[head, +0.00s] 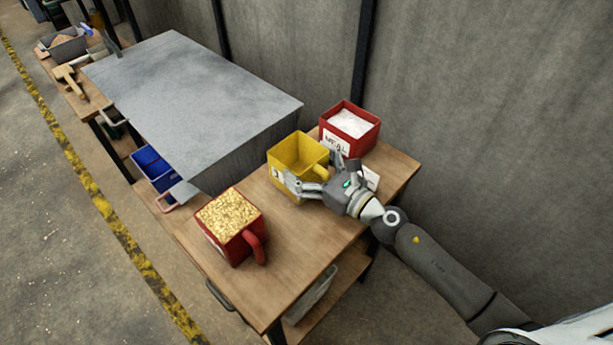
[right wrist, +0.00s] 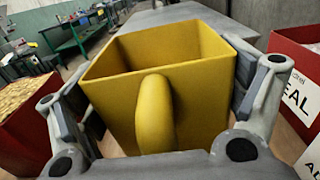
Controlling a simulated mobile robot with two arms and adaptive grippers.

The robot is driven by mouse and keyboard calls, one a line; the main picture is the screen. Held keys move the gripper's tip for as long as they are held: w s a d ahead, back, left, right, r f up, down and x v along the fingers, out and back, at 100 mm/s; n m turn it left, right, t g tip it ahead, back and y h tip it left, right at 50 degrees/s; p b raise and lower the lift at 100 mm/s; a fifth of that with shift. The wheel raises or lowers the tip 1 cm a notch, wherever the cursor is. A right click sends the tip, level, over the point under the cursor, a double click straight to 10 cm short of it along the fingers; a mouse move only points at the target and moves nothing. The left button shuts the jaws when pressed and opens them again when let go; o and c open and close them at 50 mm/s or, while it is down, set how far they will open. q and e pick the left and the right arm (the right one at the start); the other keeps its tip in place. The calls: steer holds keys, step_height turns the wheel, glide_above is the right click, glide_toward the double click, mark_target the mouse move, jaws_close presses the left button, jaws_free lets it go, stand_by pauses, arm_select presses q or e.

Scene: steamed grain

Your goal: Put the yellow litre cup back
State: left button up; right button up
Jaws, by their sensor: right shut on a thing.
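The yellow litre cup (head: 292,154) is a square, empty cup with a handle on its right side. It is upright on or just above the wooden bench (head: 272,291); I cannot tell which. My right gripper (head: 318,178) is shut on it from the handle side. In the right wrist view the cup (right wrist: 195,95) sits between the two fingers, its handle facing the camera. Part of the cup's near side is hidden by the gripper in the head view. My left gripper is not in view.
A red cup (head: 238,246) full of grain stands at the bench's front left. A red box (head: 363,134) of white meal stands behind the yellow cup by the wall. A large grey metal block (head: 195,90) lies left. A blue bin (head: 150,166) is below it.

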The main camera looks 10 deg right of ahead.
steer(key=shift+a+f+b, duration=0.1)
steer(key=shift+f+b, duration=0.2)
steer(key=shift+f, duration=0.9)
steer(key=shift+f, duration=0.2)
steer(key=o, duration=1.7)
steer(key=shift+r, duration=0.2)
steer(key=b+v, duration=0.2)
steer(key=v, duration=0.3)
steer(key=b+v, duration=0.2)
steer(key=v, duration=0.3)
steer(key=shift+f, duration=0.25)
steer(key=shift+r+b+v, duration=0.2)
steer(key=shift+b+v, duration=0.1)
steer(key=shift+v, duration=0.75)
